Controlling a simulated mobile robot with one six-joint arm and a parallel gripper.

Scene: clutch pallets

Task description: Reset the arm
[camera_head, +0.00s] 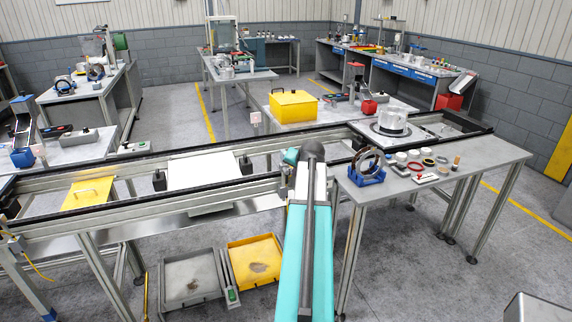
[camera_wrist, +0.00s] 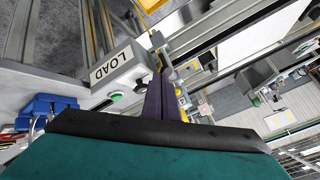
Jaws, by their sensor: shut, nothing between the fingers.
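My gripper (camera_wrist: 163,97) shows in the wrist view as dark purple fingers close together, with nothing between them. In the head view my teal arm (camera_head: 306,240) reaches forward from the bottom edge to the conveyor rail, and its fingers cannot be made out there. In the wrist view a grey box marked LOAD (camera_wrist: 120,70), with a green button, is just left of the fingers. I cannot tell whether they touch it.
A table (camera_head: 440,190) with a blue ring holder (camera_head: 366,175) and small parts stands right of my arm. Grey (camera_head: 190,277) and yellow (camera_head: 256,262) trays lie low in front.

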